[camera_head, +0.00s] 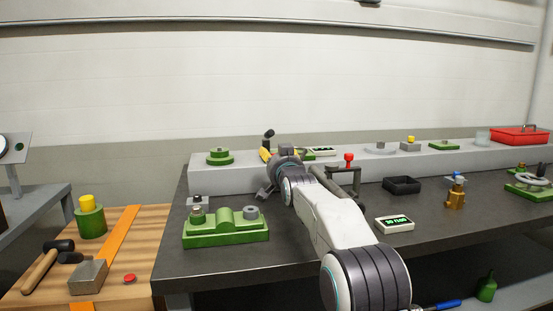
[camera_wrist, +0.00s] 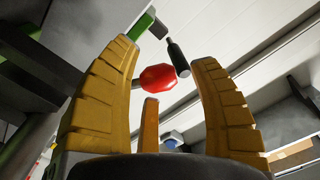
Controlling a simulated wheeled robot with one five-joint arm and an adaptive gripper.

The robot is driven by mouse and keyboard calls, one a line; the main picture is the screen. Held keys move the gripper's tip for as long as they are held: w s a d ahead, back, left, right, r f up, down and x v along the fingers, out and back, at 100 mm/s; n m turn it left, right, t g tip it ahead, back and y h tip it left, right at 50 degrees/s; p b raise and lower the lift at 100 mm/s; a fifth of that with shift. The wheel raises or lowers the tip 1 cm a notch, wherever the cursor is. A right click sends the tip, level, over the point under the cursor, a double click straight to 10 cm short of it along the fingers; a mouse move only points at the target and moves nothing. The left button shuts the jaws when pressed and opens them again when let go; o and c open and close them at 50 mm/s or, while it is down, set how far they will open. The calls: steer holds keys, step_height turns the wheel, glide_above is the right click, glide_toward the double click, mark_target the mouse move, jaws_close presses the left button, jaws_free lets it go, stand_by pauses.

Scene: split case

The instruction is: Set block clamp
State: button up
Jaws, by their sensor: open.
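A grey clamp frame (camera_head: 345,182) with a red knob (camera_head: 348,158) on top stands at the back of the dark bench, just right of my arm. I cannot tell for certain that it is the block clamp. My gripper (camera_head: 265,157) is mostly hidden behind my own wrist, near the raised grey ledge. In the wrist view my gripper (camera_wrist: 170,100) is open, with its yellow fingers spread. A red knob (camera_wrist: 157,78) shows between and beyond them, apparently not gripped. A black handle-like piece (camera_wrist: 178,60) is close beside it. A green split-case base (camera_head: 225,232) sits at the bench's front left.
The grey ledge (camera_head: 230,178) runs along the back, carrying several small parts. A black tray (camera_head: 402,185), a brass fitting (camera_head: 455,192) and a small display box (camera_head: 394,224) are right of my arm. A wooden table (camera_head: 125,252) with a hammer (camera_head: 45,265) is at left.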

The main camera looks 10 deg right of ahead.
jaws_close()
stand_by(0.5)
